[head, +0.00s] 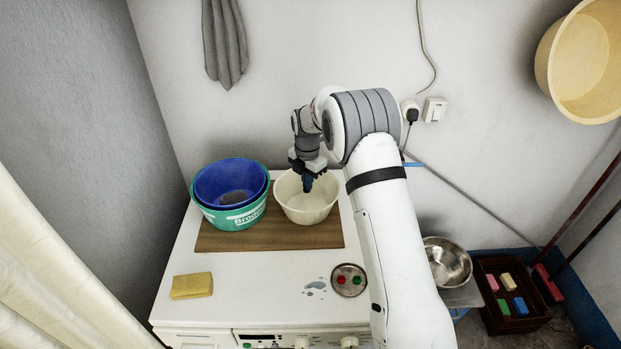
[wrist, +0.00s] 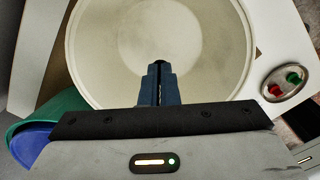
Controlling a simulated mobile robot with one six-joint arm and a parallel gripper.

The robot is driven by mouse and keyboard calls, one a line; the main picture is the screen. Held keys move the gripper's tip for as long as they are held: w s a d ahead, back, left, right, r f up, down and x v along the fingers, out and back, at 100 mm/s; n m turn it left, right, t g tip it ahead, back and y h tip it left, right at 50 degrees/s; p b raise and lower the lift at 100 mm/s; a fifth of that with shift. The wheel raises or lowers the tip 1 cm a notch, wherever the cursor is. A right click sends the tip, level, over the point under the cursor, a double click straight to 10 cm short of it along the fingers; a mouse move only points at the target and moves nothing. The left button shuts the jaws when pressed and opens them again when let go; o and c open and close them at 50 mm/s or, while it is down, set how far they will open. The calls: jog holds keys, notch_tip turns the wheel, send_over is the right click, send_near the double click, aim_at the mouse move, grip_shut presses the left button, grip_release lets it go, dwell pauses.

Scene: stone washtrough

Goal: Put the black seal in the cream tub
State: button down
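The cream tub (head: 306,215) stands on a brown board on the white top, and its open inside fills much of the wrist view (wrist: 95,50). My gripper (head: 307,186) points down over the tub's opening. In the wrist view, its blue fingers (wrist: 159,78) are close together above the tub's pale floor. A small black piece, which looks like the black seal (wrist: 160,63), shows between the fingertips; most of it is hidden by the fingers. No other black seal is visible on the white top.
A blue basin (head: 230,182) nested in a green one (head: 238,217) stands close left of the tub. A metal dish (head: 348,287) with red and green pieces lies in front, beside a small puddle (head: 315,287). A yellow sponge (head: 191,286) lies front left.

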jog(key=shift+f, duration=0.3)
jog(key=c, duration=1.6)
grip_release()
jog(key=shift+r, duration=0.1)
notch_tip(320, 180, up, 7)
jog(key=p, duration=0.3)
